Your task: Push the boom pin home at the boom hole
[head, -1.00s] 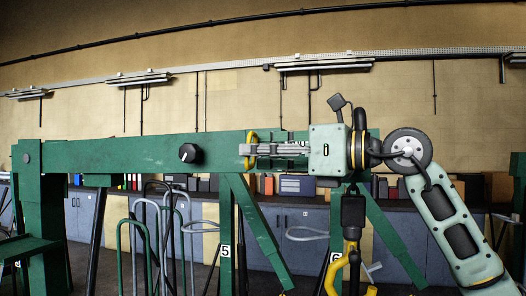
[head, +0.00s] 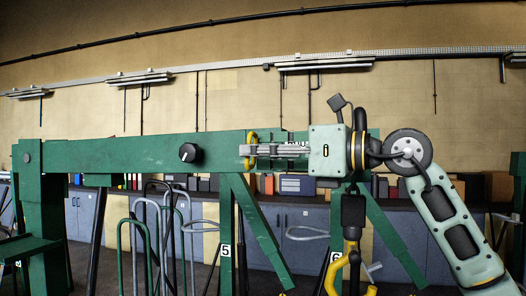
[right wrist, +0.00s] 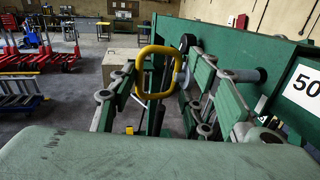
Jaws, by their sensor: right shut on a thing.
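A green boom (head: 120,155) runs across the head view. My right gripper (head: 250,150) comes in from the right, in front of the boom, with its fingers pointing left. It is shut on the yellow loop handle of the boom pin (head: 252,135). In the right wrist view the yellow handle of the boom pin (right wrist: 142,82) shows between the finger ends, beside the green boom (right wrist: 270,50). A grey round stub (right wrist: 245,74) shows at the boom's face behind a finger; I cannot tell whether it belongs to the pin. The boom hole is hidden. My left gripper is not in view.
A black knob (head: 188,152) sticks out of the boom to the left of my fingers. Green braces (head: 262,235) stand below the boom. Bent tube handles (head: 165,230) rise at lower left. Blue cabinets (head: 290,240) line the wall behind.

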